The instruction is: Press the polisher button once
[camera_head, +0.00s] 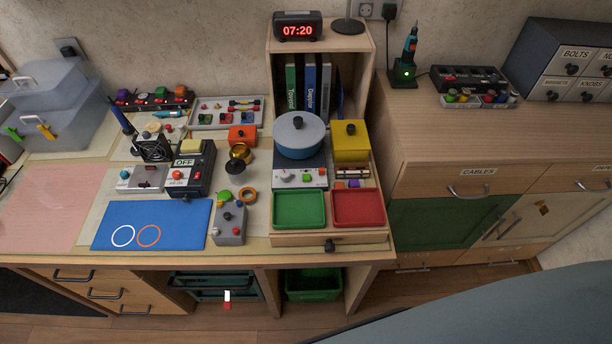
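A dark box (204,178) with a pale yellow block (191,146) on top stands left of centre on the workbench. Its face has a small display reading OFF (185,162) and a red round button (177,174). This box looks like the polisher, but the small label on its front is too small to read. Neither of my grippers shows in the head view.
A fan-like device (153,149) and a grey switch box (142,180) stand left of the dark box.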

